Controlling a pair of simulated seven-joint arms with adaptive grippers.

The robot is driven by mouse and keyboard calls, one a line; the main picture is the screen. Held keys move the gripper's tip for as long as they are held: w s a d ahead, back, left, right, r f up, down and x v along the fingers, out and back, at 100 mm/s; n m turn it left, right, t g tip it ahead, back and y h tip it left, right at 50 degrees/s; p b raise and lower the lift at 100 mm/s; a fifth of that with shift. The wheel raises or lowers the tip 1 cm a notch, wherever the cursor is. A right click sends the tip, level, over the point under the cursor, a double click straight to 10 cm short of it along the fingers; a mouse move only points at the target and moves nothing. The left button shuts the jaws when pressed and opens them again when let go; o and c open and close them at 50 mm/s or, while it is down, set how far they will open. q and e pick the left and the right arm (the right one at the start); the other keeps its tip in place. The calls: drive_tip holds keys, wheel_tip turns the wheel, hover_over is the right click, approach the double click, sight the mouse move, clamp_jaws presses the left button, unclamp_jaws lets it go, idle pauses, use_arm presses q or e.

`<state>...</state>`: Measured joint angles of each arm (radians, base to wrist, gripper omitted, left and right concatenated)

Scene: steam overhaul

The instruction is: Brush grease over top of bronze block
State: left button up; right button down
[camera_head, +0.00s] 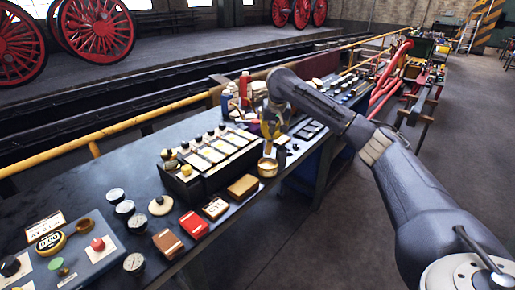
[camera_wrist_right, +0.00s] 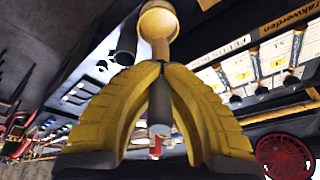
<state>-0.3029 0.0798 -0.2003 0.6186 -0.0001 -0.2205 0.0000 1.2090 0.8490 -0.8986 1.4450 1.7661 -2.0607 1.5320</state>
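My right gripper (camera_head: 269,144) points down over the workbench, just above a small brass-coloured pot (camera_head: 267,168). In the right wrist view its yellow fingers (camera_wrist_right: 165,70) close around a slender grey rod (camera_wrist_right: 159,105), which looks like the brush's handle. A tan rounded shape (camera_wrist_right: 158,20) shows just beyond the fingertips; whether it is part of the brush or the pot is unclear. The brush's bristles cannot be made out. A flat bronze-coloured block (camera_head: 243,186) lies on the bench, left of and nearer than the pot. My left gripper is not in view.
A dark rack with pale labelled cards and several black knobs (camera_head: 212,155) stands left of the block. Red (camera_head: 194,225) and brown boxes, gauges (camera_head: 134,263) and a grey panel (camera_head: 75,258) lie nearer. Bottles (camera_head: 244,85) stand behind. The bench's right edge is close to the pot.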

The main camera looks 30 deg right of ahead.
sight(270, 153)
drive_tip(key=shift+d, duration=0.15)
drive_tip(key=shift+s+f+n+t, duration=0.15)
drive_tip(key=shift+n+t, duration=0.15)
drive_tip(key=shift+f, duration=2.8)
drive_tip(key=shift+f, duration=0.75)
drive_tip(key=shift+r, duration=3.55)
